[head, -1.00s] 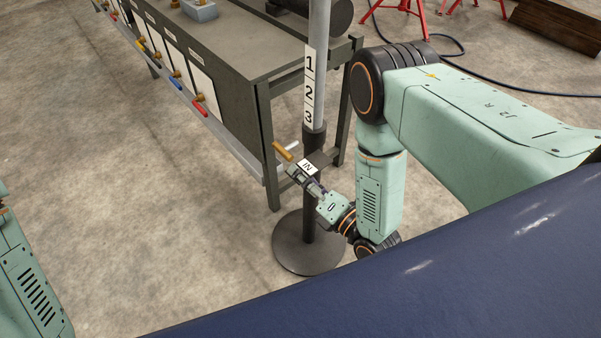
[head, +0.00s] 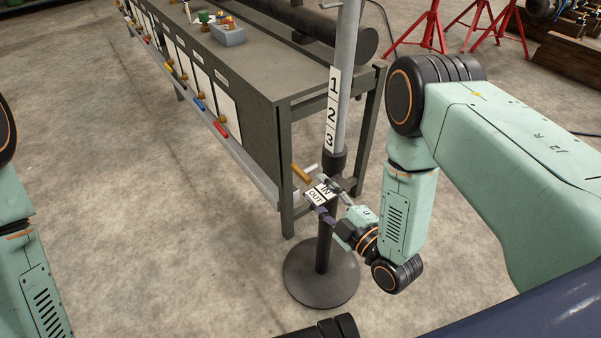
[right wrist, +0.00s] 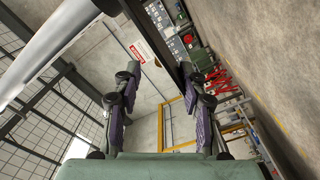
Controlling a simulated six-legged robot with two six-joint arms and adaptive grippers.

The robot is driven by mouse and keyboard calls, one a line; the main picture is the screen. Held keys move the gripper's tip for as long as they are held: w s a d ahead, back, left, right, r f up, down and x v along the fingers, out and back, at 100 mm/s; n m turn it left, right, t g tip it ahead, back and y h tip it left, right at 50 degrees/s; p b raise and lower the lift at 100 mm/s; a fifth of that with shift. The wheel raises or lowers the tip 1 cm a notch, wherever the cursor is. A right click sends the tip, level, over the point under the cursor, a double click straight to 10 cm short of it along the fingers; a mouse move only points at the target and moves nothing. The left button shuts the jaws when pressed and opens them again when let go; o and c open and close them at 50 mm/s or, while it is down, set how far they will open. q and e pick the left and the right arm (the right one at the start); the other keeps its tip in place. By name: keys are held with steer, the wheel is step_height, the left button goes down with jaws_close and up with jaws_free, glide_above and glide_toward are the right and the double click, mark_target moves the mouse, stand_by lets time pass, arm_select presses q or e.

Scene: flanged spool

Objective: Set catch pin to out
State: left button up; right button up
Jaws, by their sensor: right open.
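The grey stand post (head: 345,70) has a dark sleeve below a 1-2-3 scale. At the sleeve is a small block with a label plate (head: 318,193) reading IN and OUT. A yellow bar handle (head: 301,173), seemingly the catch pin's grip, lies just beyond the plate, with a short pale rod beside it. I cannot tell which setting it is at. My right gripper (head: 320,196) is open, its fingers on either side of the label plate in the head view. In the right wrist view its fingers (right wrist: 163,95) are spread with nothing between. My left gripper is out of view.
A grey workbench (head: 270,70) with coloured handles along its side stands behind the post. The round base (head: 321,275) rests on the concrete floor. Red trestles (head: 430,35) stand at the back. The floor left of the bench is clear.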

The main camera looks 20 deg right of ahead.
mark_target(300, 171)
steer(key=b+x, duration=0.2)
steer(key=x, duration=0.4)
steer(key=shift+w+f, duration=0.1)
steer(key=shift+w, duration=0.15)
steer(key=shift+b+x, duration=0.3)
steer(key=shift+x, duration=0.45)
steer(key=shift+c, duration=0.4)
jaws_close()
